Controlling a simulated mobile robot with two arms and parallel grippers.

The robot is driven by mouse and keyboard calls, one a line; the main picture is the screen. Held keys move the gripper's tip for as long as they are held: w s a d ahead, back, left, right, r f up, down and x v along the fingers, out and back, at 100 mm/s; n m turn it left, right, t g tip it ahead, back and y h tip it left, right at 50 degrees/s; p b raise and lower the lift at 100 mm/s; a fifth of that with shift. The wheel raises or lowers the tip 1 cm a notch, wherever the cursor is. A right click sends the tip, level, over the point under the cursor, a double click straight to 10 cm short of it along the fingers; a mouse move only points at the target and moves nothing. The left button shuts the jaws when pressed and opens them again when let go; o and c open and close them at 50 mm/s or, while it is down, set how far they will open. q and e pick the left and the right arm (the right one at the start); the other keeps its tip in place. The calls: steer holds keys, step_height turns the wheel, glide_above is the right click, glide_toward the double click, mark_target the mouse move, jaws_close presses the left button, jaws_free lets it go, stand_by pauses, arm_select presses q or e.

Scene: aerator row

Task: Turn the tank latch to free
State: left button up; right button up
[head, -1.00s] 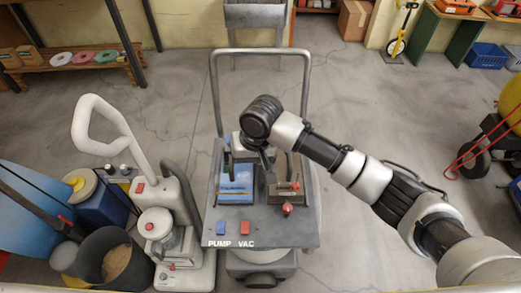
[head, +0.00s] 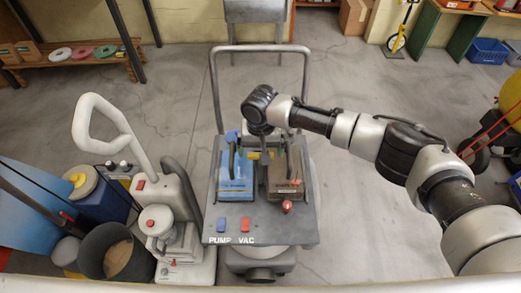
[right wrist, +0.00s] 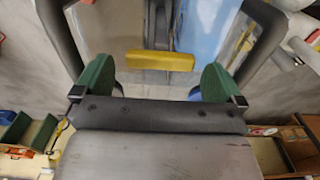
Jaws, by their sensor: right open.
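A yellow bar, which looks like the tank latch (head: 252,155), sits between the blue tank (head: 236,184) and the brown tank (head: 284,176) on the grey cart (head: 263,215). In the right wrist view the yellow bar (right wrist: 160,61) lies crosswise, just beyond and between the green fingertips. My right gripper (right wrist: 156,82) is open and empty, with a finger toward each end of the bar and no visible contact. In the head view my right gripper (head: 261,137) hangs over the far part of the tanks and hides some of them. My left gripper is out of view.
A blue switch (head: 221,224) and a red switch (head: 244,225) sit above the PUMP and VAC labels. A red knob (head: 287,206) is at the front right of the cart. A tall handle frame (head: 213,95) rises behind. A white upright machine (head: 157,190) stands close left.

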steer(key=shift+f, duration=0.85)
steer(key=c, duration=0.8)
